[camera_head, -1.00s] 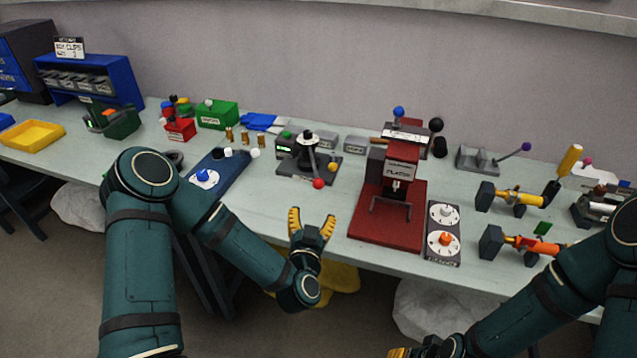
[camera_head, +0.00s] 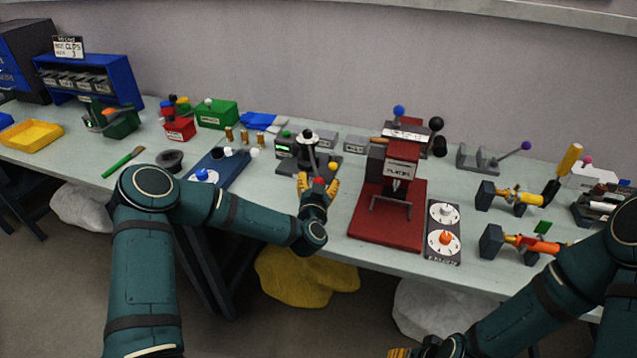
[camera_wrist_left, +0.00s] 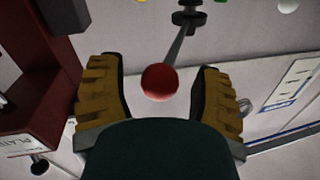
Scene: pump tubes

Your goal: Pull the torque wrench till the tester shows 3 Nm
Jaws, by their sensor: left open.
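The torque wrench is a grey lever (camera_head: 313,158) ending in a red ball (camera_wrist_left: 160,82). It rises from a dark tester (camera_head: 290,166) with a small green-lit display (camera_head: 283,151), whose reading is too small to make out. My left gripper (camera_head: 318,183) is open at the front of the tester, its yellow fingers on either side of the red ball. In the left wrist view the ball sits between the open fingers (camera_wrist_left: 162,95), with gaps on both sides. My right gripper (camera_head: 402,352) shows only a yellow finger part at the bottom edge.
A red press (camera_head: 388,225) stands right of my left gripper, with a dial panel (camera_head: 443,232) beside it. A blue-based device (camera_head: 222,170) is to the left, and grey boxes (camera_head: 355,144) stand behind. Bare table lies between the blue device and my left gripper.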

